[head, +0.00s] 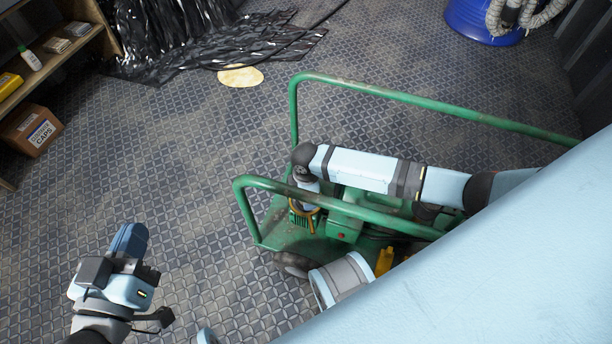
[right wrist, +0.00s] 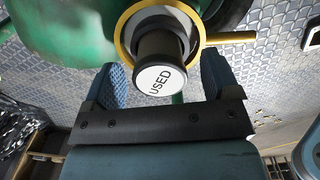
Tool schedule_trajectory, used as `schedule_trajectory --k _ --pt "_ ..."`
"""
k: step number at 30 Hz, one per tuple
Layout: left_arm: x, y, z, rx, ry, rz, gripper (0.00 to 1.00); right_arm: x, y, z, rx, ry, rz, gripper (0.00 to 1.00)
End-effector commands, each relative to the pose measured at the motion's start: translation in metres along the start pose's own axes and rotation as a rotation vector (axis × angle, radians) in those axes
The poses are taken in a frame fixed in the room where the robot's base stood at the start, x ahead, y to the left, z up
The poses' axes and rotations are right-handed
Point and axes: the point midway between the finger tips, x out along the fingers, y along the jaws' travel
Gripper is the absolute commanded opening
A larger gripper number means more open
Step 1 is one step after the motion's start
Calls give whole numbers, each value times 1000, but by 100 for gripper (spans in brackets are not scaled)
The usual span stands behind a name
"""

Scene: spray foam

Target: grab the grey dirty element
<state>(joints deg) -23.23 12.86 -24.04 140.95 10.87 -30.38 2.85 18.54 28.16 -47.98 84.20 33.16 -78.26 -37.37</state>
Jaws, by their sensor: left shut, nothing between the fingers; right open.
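The grey dirty element shows in the right wrist view as a dark grey cylinder (right wrist: 158,45) with a white end face marked "USED". It sits inside a yellow ring at a green body of the cart. My right gripper (right wrist: 163,72) is open, with its two blue fingers on either side of the cylinder; I cannot tell whether they touch it. In the head view the right arm reaches over the green cart (head: 275,222), and the element is not clearly visible there. My left gripper (head: 130,238) is shut and empty, low on the left above the floor.
The cart's green rails (head: 410,98) rise around the right arm. A wooden shelf (head: 55,62) and a cardboard box (head: 31,130) stand at the left. Black plastic sheeting (head: 215,45) and a blue drum (head: 482,20) are at the back.

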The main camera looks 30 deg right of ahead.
Motion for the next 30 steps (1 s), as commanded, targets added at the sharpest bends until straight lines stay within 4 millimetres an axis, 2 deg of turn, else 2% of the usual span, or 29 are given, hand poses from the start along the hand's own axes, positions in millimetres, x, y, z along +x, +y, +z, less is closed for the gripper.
schedule_trajectory --k 2,9,16,17,25,30 --pt "1 -1 4 6 -9 2 0 7 0 0 0 0 0 82" --pt "1 -1 3 7 -11 2 0 6 0 0 -1 0 0 82" --pt "1 -1 3 7 -11 2 0 6 0 0 0 0 0 29" --pt "1 -1 3 7 -11 2 0 6 0 0 0 0 0 27" --pt "1 -1 2 7 -10 2 0 5 0 0 0 0 1 27" --pt "0 0 -5 6 -2 1 0 -6 0 0 0 0 2 27"
